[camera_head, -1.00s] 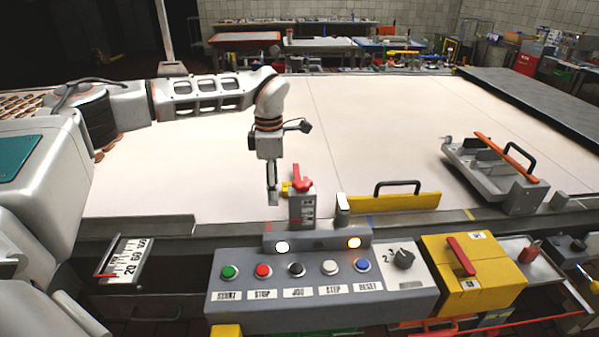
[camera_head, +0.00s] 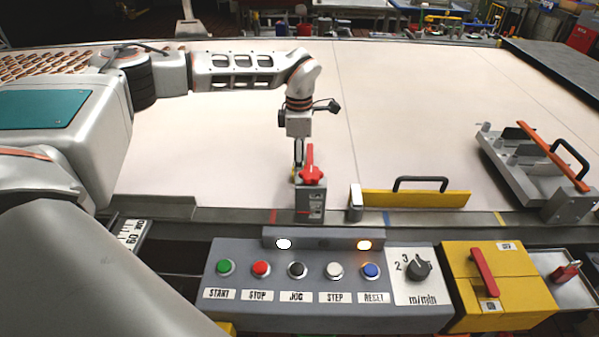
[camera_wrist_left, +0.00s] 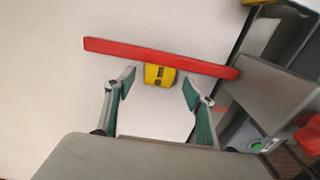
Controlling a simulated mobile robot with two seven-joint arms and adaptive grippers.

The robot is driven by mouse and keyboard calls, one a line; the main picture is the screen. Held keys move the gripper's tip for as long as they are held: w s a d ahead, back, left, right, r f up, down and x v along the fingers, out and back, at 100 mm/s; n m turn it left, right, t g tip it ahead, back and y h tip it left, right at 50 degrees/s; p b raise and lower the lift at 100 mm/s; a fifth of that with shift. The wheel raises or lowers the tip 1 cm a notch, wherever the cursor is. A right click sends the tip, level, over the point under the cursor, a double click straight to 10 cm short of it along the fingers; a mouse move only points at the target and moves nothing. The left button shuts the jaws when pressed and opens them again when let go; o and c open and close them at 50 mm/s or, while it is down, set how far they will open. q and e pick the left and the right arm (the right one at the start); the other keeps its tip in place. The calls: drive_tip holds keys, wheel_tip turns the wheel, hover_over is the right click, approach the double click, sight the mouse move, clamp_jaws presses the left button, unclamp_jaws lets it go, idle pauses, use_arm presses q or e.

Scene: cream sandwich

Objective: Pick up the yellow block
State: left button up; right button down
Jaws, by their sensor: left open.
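The small yellow block (camera_wrist_left: 160,75) with dark markings shows in the left wrist view, just below a long red bar (camera_wrist_left: 160,58) and seemingly against it. My left gripper (camera_wrist_left: 158,88) is open, with its teal-padded fingers on either side of the block and apart from it. In the head view my left gripper (camera_head: 299,162) points down behind the red lever (camera_head: 311,167) on its grey post. Only a sliver of yellow shows beside the lever there, and the rest of the block is hidden. My right gripper is not in view.
A control console (camera_head: 320,283) with several buttons stands in front. A yellow bar with a black handle (camera_head: 415,198) lies right of the post. A grey fixture with an orange bar (camera_head: 553,155) stands farther right. The pale belt (camera_head: 220,150) is clear around the gripper.

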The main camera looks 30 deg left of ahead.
use_arm(q)
drive_tip(key=shift+f, duration=1.3)
drive_tip(key=c, duration=1.3)
drive_tip(key=shift+r, duration=0.1)
